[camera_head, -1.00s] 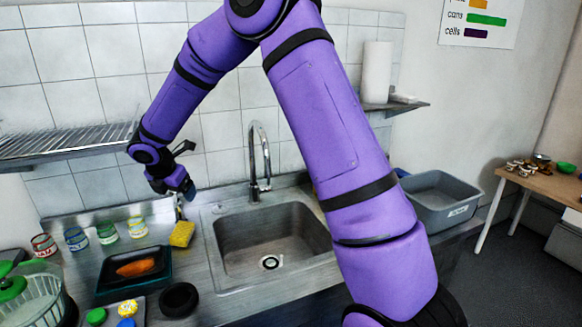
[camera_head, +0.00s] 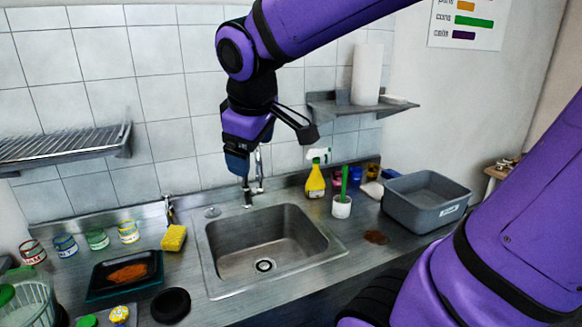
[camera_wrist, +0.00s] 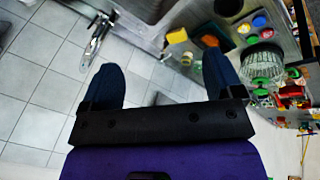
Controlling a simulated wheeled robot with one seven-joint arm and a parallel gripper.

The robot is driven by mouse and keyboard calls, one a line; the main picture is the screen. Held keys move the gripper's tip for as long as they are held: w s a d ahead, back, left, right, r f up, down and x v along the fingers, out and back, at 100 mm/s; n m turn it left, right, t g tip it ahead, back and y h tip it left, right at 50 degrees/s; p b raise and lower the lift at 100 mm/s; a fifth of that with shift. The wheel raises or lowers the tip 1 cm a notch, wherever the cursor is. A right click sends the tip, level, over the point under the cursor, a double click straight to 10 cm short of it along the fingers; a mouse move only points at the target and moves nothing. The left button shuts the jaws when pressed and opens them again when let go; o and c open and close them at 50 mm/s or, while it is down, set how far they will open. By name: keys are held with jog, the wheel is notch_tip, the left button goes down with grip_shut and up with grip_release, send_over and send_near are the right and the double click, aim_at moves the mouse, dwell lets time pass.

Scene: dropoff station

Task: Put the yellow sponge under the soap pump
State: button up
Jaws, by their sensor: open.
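The yellow sponge (camera_head: 174,237) rests on the steel counter left of the sink. It also shows in the wrist view (camera_wrist: 177,36). A small slim upright fixture (camera_head: 168,209) stands just behind the sponge at the wall side; it may be the soap pump, but it is too small to be sure. The sponge appears in front of its base; I cannot tell whether they touch. My gripper (camera_head: 238,165) hangs in front of the faucet, up and right of the sponge. In the wrist view, its blue fingers (camera_wrist: 161,75) are wide apart with nothing between them.
The faucet (camera_head: 258,170) is close to my gripper, behind the sink (camera_head: 265,240). A dark tray (camera_head: 97,292) with an orange item and several jars stand left of the sponge. A yellow bottle (camera_head: 315,182), a white cup (camera_head: 341,207) and a grey bin (camera_head: 428,202) are right.

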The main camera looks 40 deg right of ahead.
jog(key=s+m+t+y, duration=0.1)
jog(key=s+m, duration=0.4)
jog(key=s, duration=0.5)
jog(key=shift+f+m+y, duration=0.3)
jog(key=shift+y, duration=0.3)
jog(key=shift+s+r, duration=0.1)
jog(key=shift+s, duration=0.1)
